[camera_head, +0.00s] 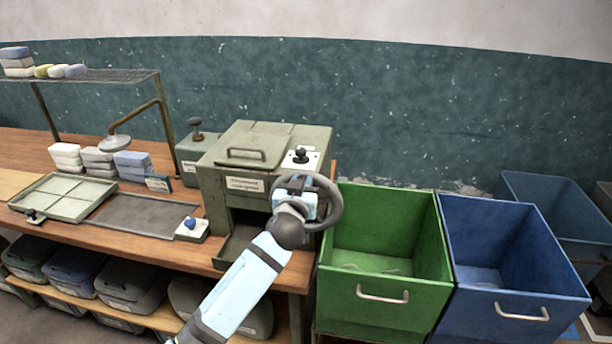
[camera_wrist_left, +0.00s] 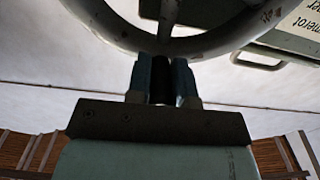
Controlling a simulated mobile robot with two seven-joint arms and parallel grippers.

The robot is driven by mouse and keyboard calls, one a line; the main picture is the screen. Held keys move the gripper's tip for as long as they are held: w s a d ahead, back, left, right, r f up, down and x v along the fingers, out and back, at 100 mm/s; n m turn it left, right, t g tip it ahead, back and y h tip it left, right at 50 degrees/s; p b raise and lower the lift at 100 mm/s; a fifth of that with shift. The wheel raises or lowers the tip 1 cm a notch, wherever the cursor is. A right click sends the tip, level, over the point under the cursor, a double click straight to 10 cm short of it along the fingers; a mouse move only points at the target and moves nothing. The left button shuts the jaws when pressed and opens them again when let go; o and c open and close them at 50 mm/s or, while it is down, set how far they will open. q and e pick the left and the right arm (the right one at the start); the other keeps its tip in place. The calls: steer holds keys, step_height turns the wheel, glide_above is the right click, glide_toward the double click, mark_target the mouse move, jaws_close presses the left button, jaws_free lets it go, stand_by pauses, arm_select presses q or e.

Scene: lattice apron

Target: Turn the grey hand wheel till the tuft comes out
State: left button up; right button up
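The grey hand wheel (camera_head: 337,208) is on the right side of the green-grey machine (camera_head: 229,184). My left gripper (camera_head: 303,190) is at the wheel, in front of part of its rim. In the left wrist view the wheel's rim (camera_wrist_left: 222,40) arches across the top. There the fingers of my left gripper (camera_wrist_left: 161,82) are close together, with a dark upright piece of the wheel, seemingly its handle, between them. The machine has a dark opening low in its front, above a tray (camera_head: 238,250). I see no tuft. My right gripper is out of view.
A green bin (camera_head: 385,310) and a blue bin (camera_head: 520,305) stand right of the bench. A black knob (camera_head: 301,155) is on top of the machine. A blue-button box (camera_head: 192,230) and a shallow tray (camera_head: 60,198) lie to the left.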

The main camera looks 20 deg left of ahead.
mark_target(320, 181)
arm_select(q)
steer(key=shift+c, duration=1)
steer(key=shift+d+f, duration=0.2)
steer(key=shift+d, duration=0.05)
steer(key=d, duration=0.1)
steer(key=d+b, duration=0.2)
steer(key=shift+w+d+f, duration=0.1)
steer(key=shift+w+f, duration=0.15)
steer(key=shift+w, duration=0.15)
